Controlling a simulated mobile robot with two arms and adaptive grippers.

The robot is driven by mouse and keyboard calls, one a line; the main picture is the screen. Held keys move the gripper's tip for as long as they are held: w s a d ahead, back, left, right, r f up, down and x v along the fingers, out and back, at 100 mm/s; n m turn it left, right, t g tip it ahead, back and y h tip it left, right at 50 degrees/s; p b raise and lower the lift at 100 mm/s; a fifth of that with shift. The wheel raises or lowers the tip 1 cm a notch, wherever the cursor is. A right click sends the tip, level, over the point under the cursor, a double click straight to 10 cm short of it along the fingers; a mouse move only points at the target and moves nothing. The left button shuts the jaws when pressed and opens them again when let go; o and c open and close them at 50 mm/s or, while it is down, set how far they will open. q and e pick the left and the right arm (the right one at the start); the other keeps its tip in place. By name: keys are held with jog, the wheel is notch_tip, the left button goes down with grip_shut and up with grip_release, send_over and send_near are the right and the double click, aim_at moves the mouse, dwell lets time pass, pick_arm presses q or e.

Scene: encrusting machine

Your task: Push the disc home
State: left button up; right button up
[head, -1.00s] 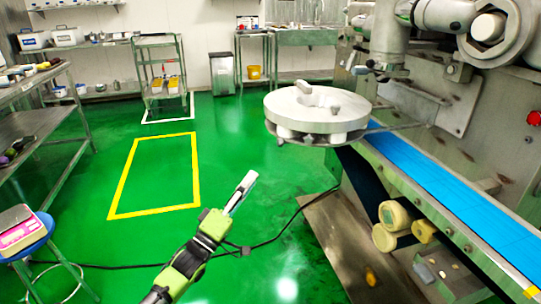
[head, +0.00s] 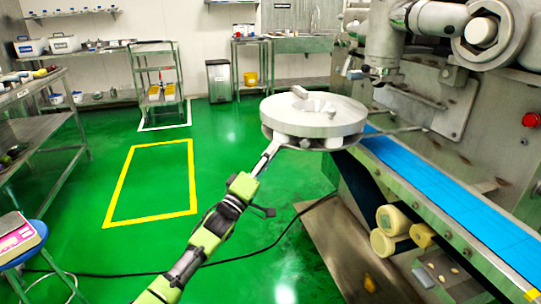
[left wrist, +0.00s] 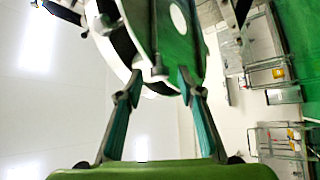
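The thick pale grey disc (head: 315,115) sits at the machine's side, left of the blue belt, with a raised knob-like piece and an opening on its top. Rollers or supports show under it, above a thin lower plate (head: 340,148). My left gripper (head: 275,146) reaches up to the disc's near left edge. In the left wrist view the two fingers of my left gripper (left wrist: 160,76) stand apart, with the disc's rim (left wrist: 118,50) just beyond and around the tips. I cannot tell whether they touch it. My right gripper is out of view.
The blue conveyor belt (head: 440,195) runs along the machine at the right. Cream rollers (head: 392,219) lie below it. A black cable crosses the green floor. Racks stand at the left and back; the yellow-marked floor area (head: 150,180) is clear.

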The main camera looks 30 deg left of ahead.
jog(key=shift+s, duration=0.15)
